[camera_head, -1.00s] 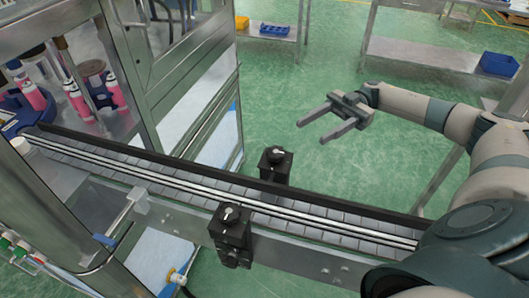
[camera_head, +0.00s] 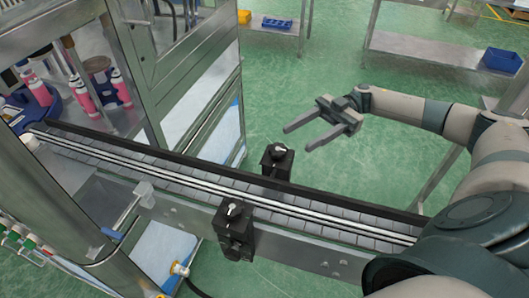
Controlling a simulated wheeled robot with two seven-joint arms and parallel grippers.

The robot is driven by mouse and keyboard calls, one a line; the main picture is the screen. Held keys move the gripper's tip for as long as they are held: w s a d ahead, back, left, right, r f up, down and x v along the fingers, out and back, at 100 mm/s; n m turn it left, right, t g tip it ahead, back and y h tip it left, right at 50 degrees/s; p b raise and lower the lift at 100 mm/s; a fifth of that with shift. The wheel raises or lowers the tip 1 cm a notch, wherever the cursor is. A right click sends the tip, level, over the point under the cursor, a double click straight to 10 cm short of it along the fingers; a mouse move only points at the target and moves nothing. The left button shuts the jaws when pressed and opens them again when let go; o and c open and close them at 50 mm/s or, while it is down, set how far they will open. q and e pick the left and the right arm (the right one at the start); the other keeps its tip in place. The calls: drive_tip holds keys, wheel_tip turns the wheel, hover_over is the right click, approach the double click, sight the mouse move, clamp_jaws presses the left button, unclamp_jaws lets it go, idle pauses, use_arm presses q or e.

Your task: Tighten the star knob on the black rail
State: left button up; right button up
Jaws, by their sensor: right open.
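A conveyor (camera_head: 330,221) runs from the upper left to the lower right, with a black rail (camera_head: 340,196) along its far side. A black clamp block with a dark knob bearing a white pointer mark (camera_head: 279,149) stands at this far rail. A similar block and knob (camera_head: 232,209) sits on the near side. The star shape of either knob is too small to make out. My right gripper (camera_head: 298,139) is open and empty, its fingers pointing left, just above and right of the far knob in the picture, apart from it. My left gripper is out of view.
A metal and glass machine cabinet (camera_head: 150,60) stands at the left, with pink bottles (camera_head: 83,97) inside. A steel table with a blue bin (camera_head: 502,60) is at the back right. Green floor lies open beyond the conveyor.

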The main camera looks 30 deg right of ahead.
sight(271, 153)
drive_tip(key=a, duration=0.1)
drive_tip(key=a+p, duration=0.1)
drive_tip(key=a, duration=0.1)
drive_tip(key=a+p, duration=0.1)
drive_tip(key=shift+s+a+r, duration=0.25)
drive_tip(key=shift+s+a, duration=0.05)
drive_tip(key=shift+s, duration=0.05)
drive_tip(key=a, duration=0.2)
drive_tip(key=a+p, duration=0.1)
drive_tip(key=a, duration=0.1)
drive_tip(key=a+p, duration=0.1)
drive_tip(key=a, duration=0.1)
drive_tip(key=shift+s+a+f, duration=0.1)
drive_tip(key=shift+s+a, duration=0.1)
drive_tip(key=shift+s, duration=0.15)
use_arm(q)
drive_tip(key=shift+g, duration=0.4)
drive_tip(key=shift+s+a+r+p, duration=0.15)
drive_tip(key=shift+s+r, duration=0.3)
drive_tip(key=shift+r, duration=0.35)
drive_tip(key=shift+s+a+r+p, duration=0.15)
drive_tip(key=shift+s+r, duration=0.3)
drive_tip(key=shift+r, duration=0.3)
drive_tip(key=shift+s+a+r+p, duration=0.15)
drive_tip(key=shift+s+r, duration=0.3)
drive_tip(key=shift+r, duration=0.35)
use_arm(e)
drive_tip(key=shift+s+a+f, duration=0.1)
drive_tip(key=shift+a+f, duration=0.05)
drive_tip(key=shift+a, duration=0.55)
